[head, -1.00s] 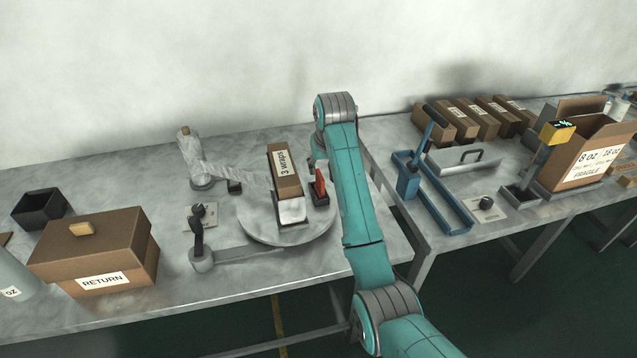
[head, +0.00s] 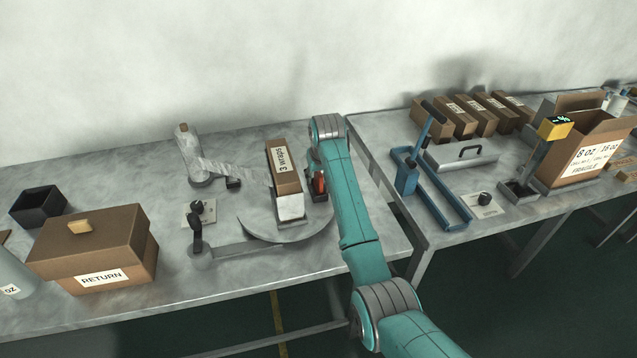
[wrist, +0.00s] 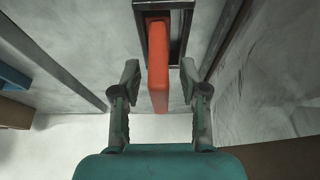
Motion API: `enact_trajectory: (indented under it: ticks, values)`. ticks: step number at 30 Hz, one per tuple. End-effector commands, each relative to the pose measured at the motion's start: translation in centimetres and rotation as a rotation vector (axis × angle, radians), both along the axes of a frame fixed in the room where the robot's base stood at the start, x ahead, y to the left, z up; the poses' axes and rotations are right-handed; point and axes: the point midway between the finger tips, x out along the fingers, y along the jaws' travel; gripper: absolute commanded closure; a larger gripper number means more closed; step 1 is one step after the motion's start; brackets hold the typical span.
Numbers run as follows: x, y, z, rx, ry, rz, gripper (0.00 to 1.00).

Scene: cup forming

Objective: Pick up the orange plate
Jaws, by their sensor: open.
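The orange plate (head: 319,184) stands on edge in a small dark holder (head: 322,196), to the right of the box labelled "3 WRAPS" (head: 284,170). In the wrist view the orange plate (wrist: 158,68) points down the picture between the two fingers, with its far end inside the dark holder frame (wrist: 182,28). My gripper (wrist: 160,78) is open, one finger on each side of the plate, with a visible gap on both sides. In the head view my arm hides most of the gripper.
The wrapped box stands on a round turntable (head: 258,229) close left of the holder. A lidded RETURN box (head: 92,250) is at the left. A blue sealing tool (head: 440,190) and an open carton (head: 585,150) are on the right table.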

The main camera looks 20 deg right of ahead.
Motion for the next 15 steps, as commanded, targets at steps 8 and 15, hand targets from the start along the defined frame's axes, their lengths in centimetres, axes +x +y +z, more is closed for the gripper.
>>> enact_trajectory:
  ticks: [8,15]
  values:
    - [-0.01,0.00,0.03,0.000,0.000,0.000,1.00]
    - [-0.01,0.00,0.05,0.000,0.000,0.000,1.00]
